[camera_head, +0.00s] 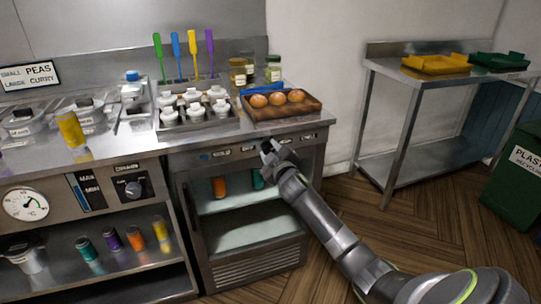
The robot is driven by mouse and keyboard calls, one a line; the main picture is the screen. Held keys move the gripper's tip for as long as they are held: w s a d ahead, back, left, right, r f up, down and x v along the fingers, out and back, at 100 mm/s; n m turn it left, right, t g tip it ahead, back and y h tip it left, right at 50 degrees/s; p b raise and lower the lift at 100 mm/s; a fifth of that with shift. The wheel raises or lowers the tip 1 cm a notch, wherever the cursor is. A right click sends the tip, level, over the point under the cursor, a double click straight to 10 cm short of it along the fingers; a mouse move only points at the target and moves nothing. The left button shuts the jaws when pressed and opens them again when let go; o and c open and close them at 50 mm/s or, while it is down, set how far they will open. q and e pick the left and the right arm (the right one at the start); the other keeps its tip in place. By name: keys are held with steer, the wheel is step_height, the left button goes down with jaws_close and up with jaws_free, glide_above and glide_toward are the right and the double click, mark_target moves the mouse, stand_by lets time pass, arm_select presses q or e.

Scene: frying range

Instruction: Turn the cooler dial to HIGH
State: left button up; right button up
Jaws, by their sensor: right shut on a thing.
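The cooler (247,238) is a steel under-counter unit with a glass front. A narrow control strip with small labels (222,153) runs along its top edge. My right gripper (269,149) reaches in from the lower right, against this strip. It is shut on the cooler dial, which its fingers and wrist hide, so the dial's setting cannot be read. My left gripper is not in view.
A wooden tray (311,105) with round buns sits on the counter above the gripper. White-lidded containers (194,103) stand to its left. Another black dial (132,188) is on the left unit. A steel table (430,160) stands at right, with open floor before it.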

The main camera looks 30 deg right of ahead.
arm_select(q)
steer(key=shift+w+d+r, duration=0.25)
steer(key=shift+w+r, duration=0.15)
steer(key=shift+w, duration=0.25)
arm_select(e)
steer(key=shift+f+m, duration=0.15)
steer(key=shift+m, duration=0.55)
steer(key=o, duration=1)
steer(key=shift+s, duration=0.15)
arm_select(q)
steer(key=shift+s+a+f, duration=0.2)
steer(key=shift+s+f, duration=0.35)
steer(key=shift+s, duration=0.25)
arm_select(e)
steer(key=v, duration=1.7)
steer(key=shift+a, duration=0.15)
